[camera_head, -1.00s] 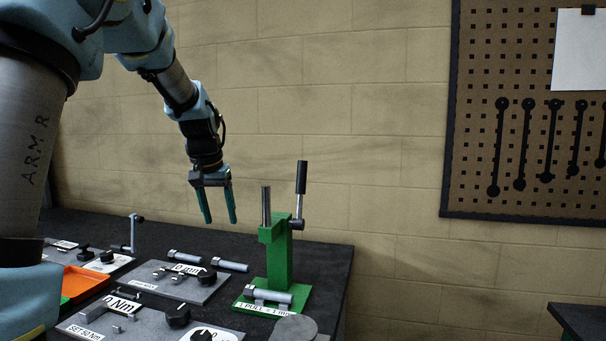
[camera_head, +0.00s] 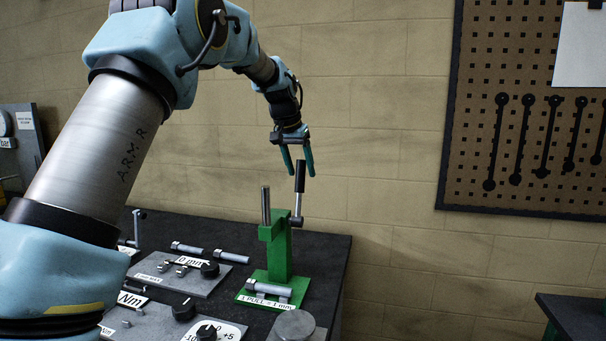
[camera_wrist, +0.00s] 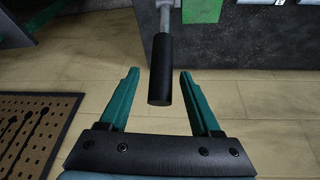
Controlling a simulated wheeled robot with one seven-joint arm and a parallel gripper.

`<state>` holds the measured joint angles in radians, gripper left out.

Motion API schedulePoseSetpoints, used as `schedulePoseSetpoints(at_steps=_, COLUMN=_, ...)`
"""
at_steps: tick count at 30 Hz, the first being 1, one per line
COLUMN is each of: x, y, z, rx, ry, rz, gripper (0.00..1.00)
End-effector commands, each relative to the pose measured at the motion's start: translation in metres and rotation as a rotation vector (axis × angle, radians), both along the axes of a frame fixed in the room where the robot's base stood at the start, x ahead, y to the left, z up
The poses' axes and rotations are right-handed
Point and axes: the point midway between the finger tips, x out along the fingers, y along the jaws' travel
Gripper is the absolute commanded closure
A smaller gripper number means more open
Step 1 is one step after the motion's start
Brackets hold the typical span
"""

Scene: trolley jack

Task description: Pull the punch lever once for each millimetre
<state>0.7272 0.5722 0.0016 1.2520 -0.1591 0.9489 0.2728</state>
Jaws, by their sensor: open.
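The punch is a green press (camera_head: 277,250) on a green base plate near the right end of the black bench, with a label reading "1 PULL = 1 mm" (camera_head: 262,301). Its lever stands upright with a black handle (camera_head: 300,177), which also shows in the wrist view (camera_wrist: 162,70). My gripper (camera_head: 299,174) is open, its teal fingers pointing down at the top of the handle. In the wrist view the handle's end lies between the two open fingers (camera_wrist: 160,85), with a gap on both sides. A grey bolt (camera_head: 268,289) lies at the press base.
A grey plate (camera_head: 165,275) with a "0 mm" label (camera_head: 192,262) and a black knob (camera_head: 210,269) lies left of the press. Loose bolts (camera_head: 232,257) lie behind it. A round grey piece (camera_head: 293,325) sits in front. A pegboard (camera_head: 470,150) hangs on the wall at right.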

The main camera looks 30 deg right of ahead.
Motion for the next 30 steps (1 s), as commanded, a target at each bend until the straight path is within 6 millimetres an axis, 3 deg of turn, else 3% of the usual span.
schedulePoseSetpoints(at_steps=9, x=0.007, y=-0.012, z=-0.033, rx=0.002, ry=0.0, rz=-0.001, gripper=0.36)
schedulePoseSetpoints(at_steps=19, x=0.008, y=-0.013, z=-0.036, rx=0.0, ry=-0.001, rz=0.0, gripper=0.36)
schedulePoseSetpoints(at_steps=30, x=0.008, y=-0.013, z=-0.036, rx=0.0, ry=-0.001, rz=0.0, gripper=0.77)
